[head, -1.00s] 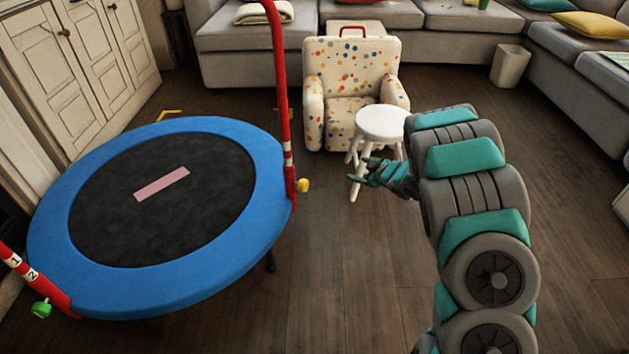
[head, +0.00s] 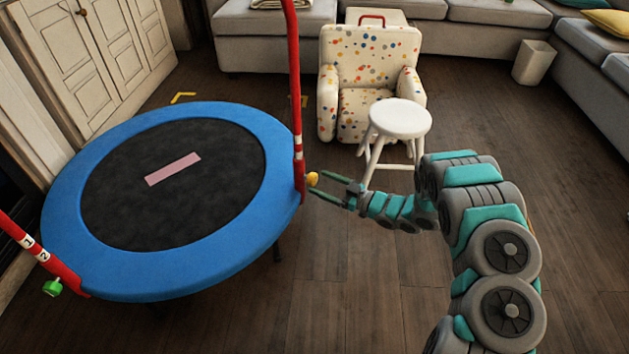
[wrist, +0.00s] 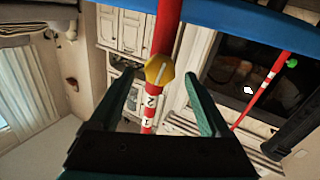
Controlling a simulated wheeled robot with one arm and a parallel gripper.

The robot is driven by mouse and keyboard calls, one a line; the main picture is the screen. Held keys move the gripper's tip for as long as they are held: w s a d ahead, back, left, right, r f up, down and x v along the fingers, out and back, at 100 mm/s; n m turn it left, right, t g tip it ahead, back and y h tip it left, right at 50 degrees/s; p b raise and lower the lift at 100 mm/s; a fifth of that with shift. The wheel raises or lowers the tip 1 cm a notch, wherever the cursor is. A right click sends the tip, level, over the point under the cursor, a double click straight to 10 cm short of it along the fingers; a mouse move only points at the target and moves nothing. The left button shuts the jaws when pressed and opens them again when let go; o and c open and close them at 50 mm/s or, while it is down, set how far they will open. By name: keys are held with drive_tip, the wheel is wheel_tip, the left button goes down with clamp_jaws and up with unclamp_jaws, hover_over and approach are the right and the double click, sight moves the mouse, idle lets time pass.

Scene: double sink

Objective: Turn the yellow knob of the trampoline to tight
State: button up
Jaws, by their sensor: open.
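The yellow knob (head: 313,179) sits on the lower part of the red pole (head: 296,100) at the right side of the blue-rimmed trampoline (head: 225,243). In the wrist view the yellow knob (wrist: 160,70) shows a pale bar across its face, tilted slightly from the pole's line. White bands with numbers mark the red pole (wrist: 150,105) beside it. My gripper (head: 321,184) is open, its teal fingers pointing left at the knob. In the wrist view my gripper (wrist: 162,82) has its fingertips spread either side of the knob, with gaps showing; I cannot tell the remaining depth.
A green knob (head: 53,288) is on another red pole (head: 35,252) at the left. A white stool (head: 400,119) stands just behind my arm, before a spotted armchair (head: 370,60). Open wooden floor (head: 340,300) lies in front.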

sight(316, 180)
drive_tip(key=shift+x, duration=1.7)
clamp_jaws()
